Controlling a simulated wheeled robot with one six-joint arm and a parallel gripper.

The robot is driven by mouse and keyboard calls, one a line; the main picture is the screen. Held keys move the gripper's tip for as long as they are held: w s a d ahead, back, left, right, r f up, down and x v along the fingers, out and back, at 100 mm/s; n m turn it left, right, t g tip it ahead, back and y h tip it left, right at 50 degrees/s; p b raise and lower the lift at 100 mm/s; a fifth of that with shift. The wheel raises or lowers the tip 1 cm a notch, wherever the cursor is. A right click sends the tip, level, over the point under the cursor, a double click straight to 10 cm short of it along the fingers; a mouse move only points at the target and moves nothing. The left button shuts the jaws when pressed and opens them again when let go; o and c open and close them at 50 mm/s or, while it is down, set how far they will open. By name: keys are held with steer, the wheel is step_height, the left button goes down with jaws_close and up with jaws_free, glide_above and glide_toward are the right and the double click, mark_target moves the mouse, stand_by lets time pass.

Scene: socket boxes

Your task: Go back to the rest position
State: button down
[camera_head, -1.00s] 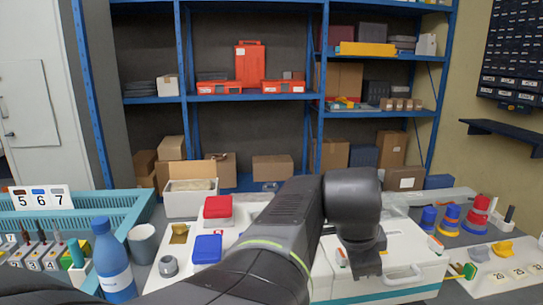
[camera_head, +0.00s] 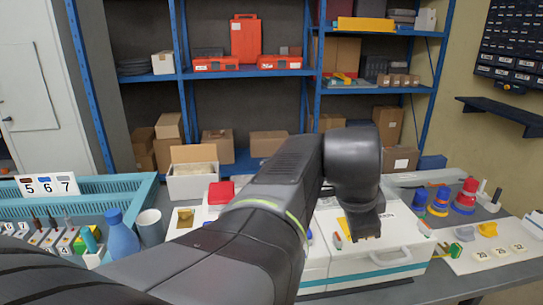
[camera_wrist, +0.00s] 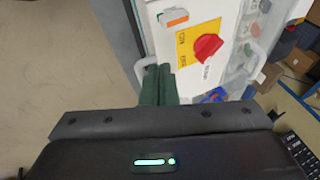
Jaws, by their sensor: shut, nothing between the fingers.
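My gripper (camera_head: 366,230) hangs from the bent arm over the right part of a white box (camera_head: 350,265) on the bench. In the wrist view its dark fingers (camera_wrist: 158,72) are together, with nothing held between them. They appear beside the box's pale handle (camera_wrist: 150,66). A red rotary knob (camera_wrist: 207,47) on a yellow plate (camera_wrist: 184,50) lies right of the fingers, apart from them. An orange and white switch (camera_wrist: 173,18) is above. My arm hides much of the left part of the box.
A blue bottle (camera_head: 121,240) and grey cup (camera_head: 150,226) stand left of my arm. An open cardboard box (camera_head: 192,185) is behind. Stacked blue and red rings (camera_head: 464,200) stand at right. Blue shelving (camera_head: 178,95) fills the back.

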steer(key=p+v, duration=0.3)
steer(key=v, duration=0.3)
steer(key=shift+s+r+p, duration=0.25)
steer(key=shift+s+p, duration=0.15)
steer(key=b, duration=1)
glide_toward(355, 256)
steer(key=x, duration=0.5)
steer(key=shift+w+d, duration=0.2)
steer(key=shift+w, duration=0.05)
steer(key=shift+f, duration=0.4)
steer(key=shift+f, duration=0.15)
